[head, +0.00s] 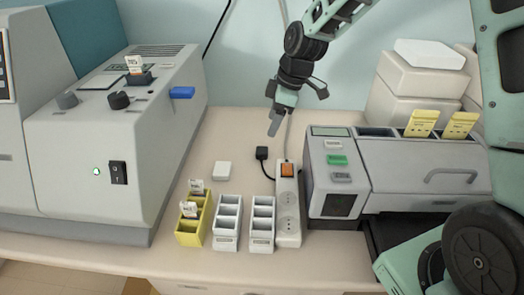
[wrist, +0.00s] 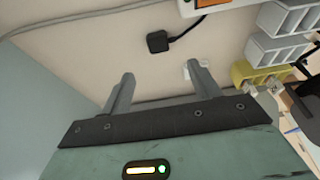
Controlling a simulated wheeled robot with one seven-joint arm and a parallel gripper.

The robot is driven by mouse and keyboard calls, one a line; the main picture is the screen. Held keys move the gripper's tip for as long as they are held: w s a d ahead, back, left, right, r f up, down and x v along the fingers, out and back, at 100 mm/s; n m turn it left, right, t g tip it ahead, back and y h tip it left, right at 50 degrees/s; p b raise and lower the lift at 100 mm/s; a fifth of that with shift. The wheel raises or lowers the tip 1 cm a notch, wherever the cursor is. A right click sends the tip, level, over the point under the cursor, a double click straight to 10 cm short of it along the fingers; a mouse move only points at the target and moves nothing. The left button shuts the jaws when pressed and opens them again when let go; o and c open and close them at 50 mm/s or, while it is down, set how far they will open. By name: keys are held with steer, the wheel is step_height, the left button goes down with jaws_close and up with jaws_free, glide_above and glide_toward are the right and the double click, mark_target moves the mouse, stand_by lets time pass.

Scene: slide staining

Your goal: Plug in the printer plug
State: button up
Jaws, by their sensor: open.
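The black plug (head: 262,153) lies on the bench behind the power strip, with a black cord running to the right toward the strip. The plug also shows in the wrist view (wrist: 158,42). The white power strip (head: 289,212) has an orange switch (head: 287,169) at its far end and round sockets along its top; I see no plug in them. Only an edge of the strip (wrist: 222,5) shows in the wrist view. My gripper (head: 274,122) is open and empty above the bench, behind the plug. In the wrist view its fingers (wrist: 158,76) are apart, with the plug beyond them.
The grey machine with a green button (head: 337,160) stands right of the strip. Two white racks (head: 228,243) and a yellow rack (head: 190,238) stand left of it. A small white block (head: 222,170) lies behind them. A large grey machine (head: 75,140) fills the left.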

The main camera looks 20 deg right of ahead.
glide_above(262, 149)
steer(key=s+d, duration=0.1)
steer(key=d, duration=0.1)
steer(key=x, duration=0.4)
steer(key=shift+s+d+f+p, duration=0.3)
steer(key=shift+f, duration=0.2)
steer(key=shift+p+x, duration=1.05)
steer(key=shift+x, duration=1.55)
steer(key=shift+w+d, duration=0.1)
steer(key=shift+d, duration=0.05)
steer(key=c, duration=1)
